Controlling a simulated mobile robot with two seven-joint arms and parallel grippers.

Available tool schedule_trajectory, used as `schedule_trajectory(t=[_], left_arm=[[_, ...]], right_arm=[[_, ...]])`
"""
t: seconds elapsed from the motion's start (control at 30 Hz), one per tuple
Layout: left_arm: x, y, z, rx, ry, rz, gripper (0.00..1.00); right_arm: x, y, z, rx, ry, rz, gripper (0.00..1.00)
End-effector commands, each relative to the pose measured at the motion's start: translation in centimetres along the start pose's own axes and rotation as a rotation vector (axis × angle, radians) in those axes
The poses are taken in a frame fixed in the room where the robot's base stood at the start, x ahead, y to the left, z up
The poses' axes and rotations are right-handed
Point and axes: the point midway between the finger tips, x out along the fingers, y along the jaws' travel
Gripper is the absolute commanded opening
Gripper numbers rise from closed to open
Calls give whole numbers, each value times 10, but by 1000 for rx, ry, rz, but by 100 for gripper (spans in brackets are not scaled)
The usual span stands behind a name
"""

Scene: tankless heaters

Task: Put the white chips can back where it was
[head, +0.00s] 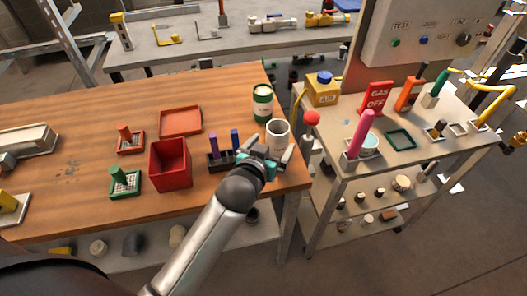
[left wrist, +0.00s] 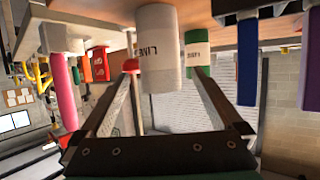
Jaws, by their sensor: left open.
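The white chips can (head: 277,134) stands upright near the right end of the wooden table. It also shows in the left wrist view (left wrist: 160,50), where the picture is upside down and dark lettering is on its side. My left gripper (head: 266,153) is open at the near side of the can. In the left wrist view its two fingers (left wrist: 163,80) point toward the can, one on each side, with gaps visible. The gripper hides the can's lower part in the head view. My right gripper is not in view.
A green-and-white can (head: 262,103) stands just behind the white can. A dark holder (head: 221,161) with blue and purple sticks is close on the left, beside a red box (head: 170,164). A red ball (head: 311,118) and a metal cart (head: 340,134) are on the right.

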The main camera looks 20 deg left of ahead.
Motion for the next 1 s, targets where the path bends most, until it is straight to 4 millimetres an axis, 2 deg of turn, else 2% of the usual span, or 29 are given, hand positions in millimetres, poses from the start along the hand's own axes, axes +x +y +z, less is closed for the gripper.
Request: schedule_trajectory(t=[0.03, 0.2, 0.4, 0.87, 1.0], left_arm=[[-12, 0, -1, -1, -2, -1, 100], [-40, 0, 0, -2, -2, -1, 100], [-62, 0, 0, -1, -1, -1, 100], [-68, 0, 0, 0, 0, -1, 100], [-71, -2, 10, 4, -44, -6, 100]], right_arm=[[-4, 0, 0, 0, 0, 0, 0], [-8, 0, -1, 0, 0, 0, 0], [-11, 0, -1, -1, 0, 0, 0], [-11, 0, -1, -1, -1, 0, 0], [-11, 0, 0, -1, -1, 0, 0]])
